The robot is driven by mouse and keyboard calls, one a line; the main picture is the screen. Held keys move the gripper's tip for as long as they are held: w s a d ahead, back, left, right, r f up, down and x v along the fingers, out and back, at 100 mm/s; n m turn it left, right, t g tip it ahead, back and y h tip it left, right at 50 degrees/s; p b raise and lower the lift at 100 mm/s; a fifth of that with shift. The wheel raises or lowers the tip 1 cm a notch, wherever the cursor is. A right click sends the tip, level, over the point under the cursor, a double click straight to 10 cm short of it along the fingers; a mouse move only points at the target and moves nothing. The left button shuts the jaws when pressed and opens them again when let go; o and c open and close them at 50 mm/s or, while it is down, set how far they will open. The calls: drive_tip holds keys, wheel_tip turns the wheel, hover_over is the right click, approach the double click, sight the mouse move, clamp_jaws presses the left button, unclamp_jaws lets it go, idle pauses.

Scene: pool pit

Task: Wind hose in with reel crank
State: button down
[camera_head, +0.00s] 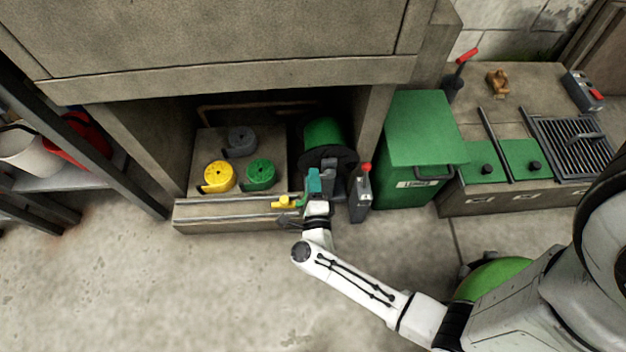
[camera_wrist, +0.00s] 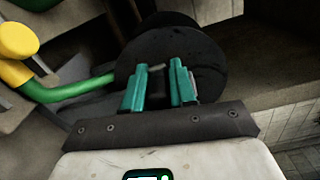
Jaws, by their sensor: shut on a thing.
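The hose reel (camera_head: 326,133), with a green drum and a black round flange, sits in the right part of the low recess. Its black flange (camera_wrist: 207,58) fills the middle of the wrist view. My gripper (camera_head: 314,178) is in front of the reel, with teal fingers (camera_wrist: 160,82) closed around the crank handle (camera_wrist: 176,64); only a small grey bit of it shows between them. The green hose (camera_wrist: 75,90) runs from behind the flange to a yellow nozzle (camera_wrist: 18,42) at the left. In the head view the yellow nozzle (camera_head: 284,203) lies by the recess's front ledge.
Yellow (camera_head: 218,177), green (camera_head: 260,175) and grey (camera_head: 241,141) coiled rolls lie left of the reel. A grey box with a red-knobbed lever (camera_head: 361,195) stands close right of my gripper. A green bin (camera_head: 410,150) is beyond it. The floor in front is clear.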

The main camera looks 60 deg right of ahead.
drive_tip(key=shift+s+f, duration=0.2)
drive_tip(key=c, duration=1.2)
unclamp_jaws()
drive_tip(key=shift+c, duration=0.2)
drive_tip(key=o, duration=0.3)
drive_tip(key=shift+w+r, duration=0.15)
drive_tip(key=p+v, duration=0.2)
drive_tip(key=v, duration=0.8)
drive_tip(key=shift+s+a, duration=0.25)
drive_tip(key=shift+s, duration=0.05)
drive_tip(key=shift+p, duration=0.3)
